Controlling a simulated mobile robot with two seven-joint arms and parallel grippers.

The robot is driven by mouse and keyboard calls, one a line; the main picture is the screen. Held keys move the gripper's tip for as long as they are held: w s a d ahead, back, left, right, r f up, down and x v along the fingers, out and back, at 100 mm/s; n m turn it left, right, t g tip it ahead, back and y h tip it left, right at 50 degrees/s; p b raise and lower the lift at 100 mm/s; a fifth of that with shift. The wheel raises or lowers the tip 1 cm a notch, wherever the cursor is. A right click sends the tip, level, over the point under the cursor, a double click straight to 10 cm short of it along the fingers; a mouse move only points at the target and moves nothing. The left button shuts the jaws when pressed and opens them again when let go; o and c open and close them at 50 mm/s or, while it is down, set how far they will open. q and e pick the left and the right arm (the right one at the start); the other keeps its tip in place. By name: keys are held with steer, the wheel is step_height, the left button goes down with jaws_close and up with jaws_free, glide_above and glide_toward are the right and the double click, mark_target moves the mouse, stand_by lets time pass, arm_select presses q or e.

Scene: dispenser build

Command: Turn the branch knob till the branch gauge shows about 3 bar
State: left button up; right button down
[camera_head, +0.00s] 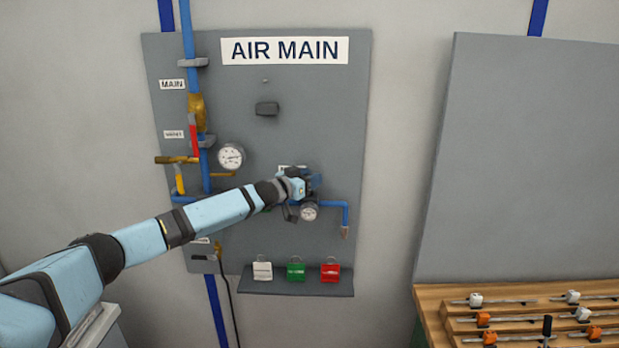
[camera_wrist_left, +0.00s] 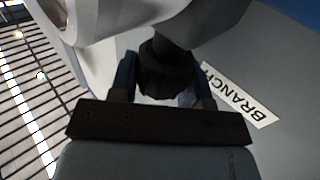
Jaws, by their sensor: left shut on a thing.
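The branch gauge (camera_head: 309,212) is a small round white dial low on the grey panel; its needle is too small to read. My left gripper (camera_head: 304,184) is at the blue branch regulator (camera_head: 316,181), just above the gauge. In the left wrist view the dark, ribbed branch knob (camera_wrist_left: 166,80) sits between the two fingers of my left gripper (camera_wrist_left: 165,88), which is shut on it. The BRANCH label (camera_wrist_left: 240,97) is beside it. In the head view my gripper hides most of the knob. My right gripper is not in view.
The AIR MAIN panel (camera_head: 345,120) carries a larger gauge (camera_head: 231,157), a red-handled valve (camera_head: 193,135) and blue pipes. White (camera_head: 262,271), green (camera_head: 296,271) and red (camera_head: 330,272) tags stand on a shelf below. A wooden bench (camera_head: 440,318) is at the right.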

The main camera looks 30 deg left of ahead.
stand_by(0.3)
arm_select(q)
steer(key=o, duration=0.7)
steer(key=shift+o, duration=1.1)
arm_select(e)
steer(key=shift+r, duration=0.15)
arm_select(q)
steer(key=shift+s+a+f, duration=0.1)
steer(key=shift+s, duration=0.1)
steer(key=b+v, duration=0.5)
steer(key=v, duration=0.8)
steer(key=shift+s, duration=0.15)
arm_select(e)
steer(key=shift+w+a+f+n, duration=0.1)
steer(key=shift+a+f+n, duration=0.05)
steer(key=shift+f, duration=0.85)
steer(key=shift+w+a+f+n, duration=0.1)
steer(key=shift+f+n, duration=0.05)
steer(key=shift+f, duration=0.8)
arm_select(q)
steer(key=shift+a, duration=0.1)
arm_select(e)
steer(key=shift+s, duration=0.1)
